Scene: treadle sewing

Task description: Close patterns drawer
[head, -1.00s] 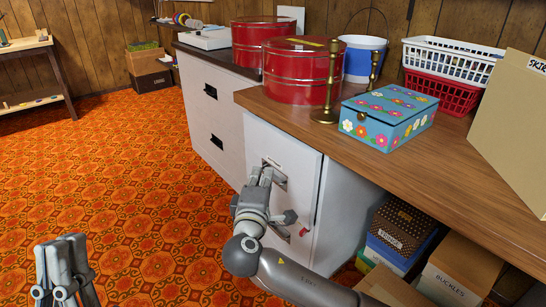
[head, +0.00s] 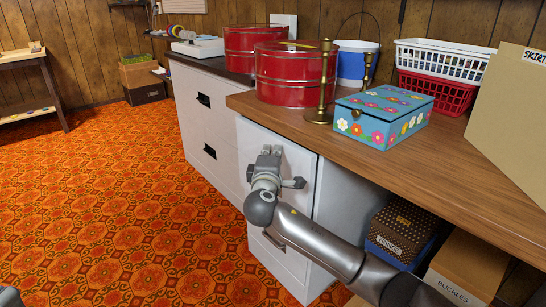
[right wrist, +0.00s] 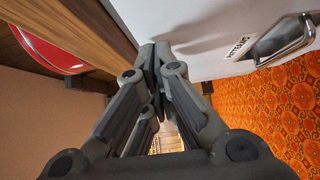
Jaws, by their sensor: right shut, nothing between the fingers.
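The white drawer cabinet (head: 285,265) stands under the wooden counter. Its upper drawer front (head: 252,135) looks about level with the cabinet, with no clear gap showing; my right gripper covers part of it. My right gripper (head: 269,150) is shut and empty, with its fingertips at or very near the upper drawer front; I cannot tell if they touch. In the right wrist view the shut fingers (right wrist: 155,60) point at the white front, with a small label (right wrist: 238,47) and a metal handle (right wrist: 285,40) to the right. Only a dark sliver of my left gripper (head: 10,297) shows.
The counter (head: 350,155) above holds red tins (head: 290,80), brass candlesticks (head: 322,95) and a flowered box (head: 385,115). Boxes (head: 465,265) stand below it at right. Another white cabinet (head: 205,120) is further back. The orange floor (head: 130,210) at left is clear.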

